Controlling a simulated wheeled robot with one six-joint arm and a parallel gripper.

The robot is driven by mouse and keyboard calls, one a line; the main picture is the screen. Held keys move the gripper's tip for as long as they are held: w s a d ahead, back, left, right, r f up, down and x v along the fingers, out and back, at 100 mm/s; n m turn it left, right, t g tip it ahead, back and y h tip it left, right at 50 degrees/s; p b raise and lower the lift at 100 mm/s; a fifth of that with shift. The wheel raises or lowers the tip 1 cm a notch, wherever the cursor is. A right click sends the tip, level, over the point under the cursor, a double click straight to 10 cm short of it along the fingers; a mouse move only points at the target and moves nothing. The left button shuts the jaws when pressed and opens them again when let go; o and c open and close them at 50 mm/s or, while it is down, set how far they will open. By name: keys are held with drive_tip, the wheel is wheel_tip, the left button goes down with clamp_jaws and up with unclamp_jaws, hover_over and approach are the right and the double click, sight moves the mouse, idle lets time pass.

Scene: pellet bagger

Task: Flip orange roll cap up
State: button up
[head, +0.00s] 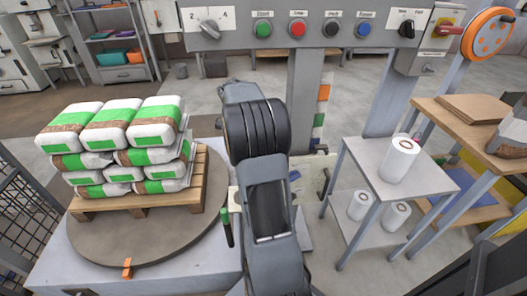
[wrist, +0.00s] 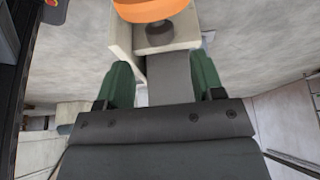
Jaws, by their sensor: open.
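In the wrist view, a rounded orange part (wrist: 150,8), which looks like the orange roll cap, is cut off by the top edge. Below it is a dark round knob or hub beside a pale bracket (wrist: 120,40). My gripper (wrist: 162,84) is open, with its two green fingers spread apart and nothing seen held between them. The orange part lies beyond the fingertips, and I see no contact. In the head view my arm covers the middle, and I cannot make out the gripper or this orange part clearly there.
A pallet of white and green bags (head: 120,135) stands on a round turntable (head: 130,238) at left. A button panel (head: 300,27) spans the top. An orange wheel (head: 489,33) is at upper right. White rolls (head: 399,162) stand on a grey side table (head: 436,181) at right.

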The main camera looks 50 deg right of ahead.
drive_tip(key=b+x, duration=0.1)
drive_tip(key=x, duration=0.5)
drive_tip(key=shift+s+d+f+b, duration=0.15)
drive_tip(key=shift+f+b, duration=0.15)
drive_tip(key=shift+f, duration=0.05)
drive_tip(key=shift+c, duration=0.3)
clamp_jaws()
drive_tip(key=shift+s, duration=0.1)
